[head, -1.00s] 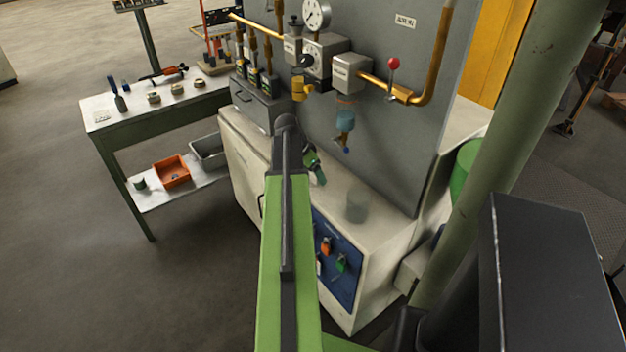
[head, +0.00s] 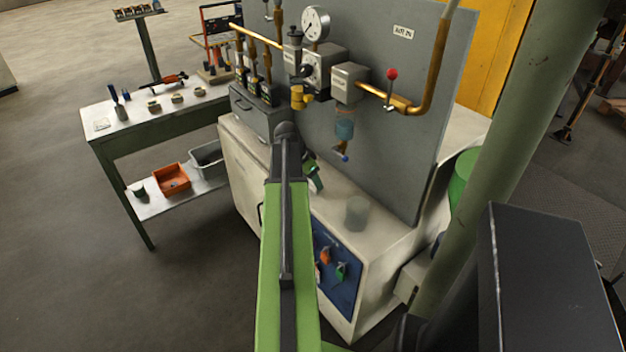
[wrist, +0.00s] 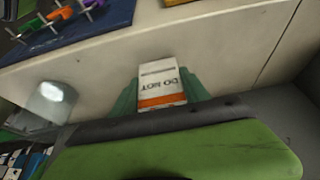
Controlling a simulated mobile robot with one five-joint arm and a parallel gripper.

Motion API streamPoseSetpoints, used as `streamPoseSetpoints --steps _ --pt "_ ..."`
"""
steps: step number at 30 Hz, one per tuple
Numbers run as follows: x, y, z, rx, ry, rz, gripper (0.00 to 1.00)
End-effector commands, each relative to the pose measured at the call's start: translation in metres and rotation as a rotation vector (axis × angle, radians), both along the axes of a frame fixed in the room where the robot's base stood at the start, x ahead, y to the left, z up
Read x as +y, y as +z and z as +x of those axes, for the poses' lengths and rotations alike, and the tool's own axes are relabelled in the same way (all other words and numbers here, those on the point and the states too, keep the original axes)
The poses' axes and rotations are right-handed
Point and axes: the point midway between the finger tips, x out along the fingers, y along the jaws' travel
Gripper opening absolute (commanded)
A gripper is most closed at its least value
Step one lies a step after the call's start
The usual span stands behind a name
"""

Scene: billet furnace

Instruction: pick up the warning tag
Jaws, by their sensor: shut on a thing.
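The warning tag (wrist: 162,82) is a white card with an orange band and the printed words "DO NOT". In the wrist view it stands between the green fingers of my gripper (wrist: 163,92), which is shut on it. The tag's lower end is hidden behind my own dark and green wrist part. In the head view my arm covers most of the gripper area, and I cannot make out the grip there.
A pale cabinet (head: 375,235) has a blue panel (head: 336,268) with coloured tags or locks on its front. A gauge and pipe board rises behind. A green table (head: 118,138) stands left. Floor at left is clear.

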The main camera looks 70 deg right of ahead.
Motion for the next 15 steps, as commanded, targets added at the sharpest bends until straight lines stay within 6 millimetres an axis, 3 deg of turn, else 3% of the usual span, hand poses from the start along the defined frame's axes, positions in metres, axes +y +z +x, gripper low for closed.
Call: streamPoseSetpoints --steps 12,15 --pt "0.0 0.084 0.0 0.0 0.0 0.0 0.09" --pt "0.0 0.096 0.0 0.0 0.0 0.0 0.09"
